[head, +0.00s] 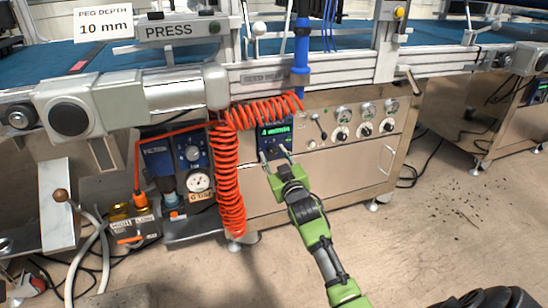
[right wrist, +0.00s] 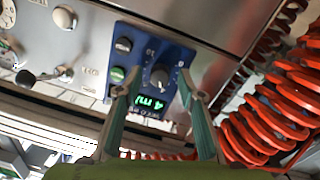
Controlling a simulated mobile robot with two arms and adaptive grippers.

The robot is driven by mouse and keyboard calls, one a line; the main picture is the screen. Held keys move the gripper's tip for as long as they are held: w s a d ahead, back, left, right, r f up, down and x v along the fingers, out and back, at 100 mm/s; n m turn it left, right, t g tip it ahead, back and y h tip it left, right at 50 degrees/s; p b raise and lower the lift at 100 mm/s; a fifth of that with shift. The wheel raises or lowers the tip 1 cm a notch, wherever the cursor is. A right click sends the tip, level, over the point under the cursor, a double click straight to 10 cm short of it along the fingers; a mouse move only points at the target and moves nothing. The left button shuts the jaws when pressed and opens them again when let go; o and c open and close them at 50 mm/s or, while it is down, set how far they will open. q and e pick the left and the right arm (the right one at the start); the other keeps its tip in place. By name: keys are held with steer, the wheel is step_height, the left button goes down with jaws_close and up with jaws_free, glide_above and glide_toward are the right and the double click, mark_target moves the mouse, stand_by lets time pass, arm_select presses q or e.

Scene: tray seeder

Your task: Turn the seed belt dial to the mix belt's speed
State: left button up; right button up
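A blue control panel (head: 274,131) with a lit green display (head: 273,130) is on the steel cabinet front, below a faint sign that seems to read SEED BELT (head: 264,76). In the right wrist view the panel (right wrist: 143,43) is upside down, with a dark round dial (right wrist: 159,77) and a display (right wrist: 150,102) that shows a 4 and partly hidden letters. My right gripper (head: 274,155) is open in front of the panel's lower part. In the right wrist view its fingertips (right wrist: 157,92) stand apart, one on each side of the dial; contact cannot be told. My left gripper is out of view.
A coiled orange hose (head: 230,180) hangs close left of the panel. Several gauges and knobs (head: 365,130) sit to its right. Another blue panel with a small green display (head: 538,93) is at the far right, too small to read. The floor in front is open.

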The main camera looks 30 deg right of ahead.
jaws_close()
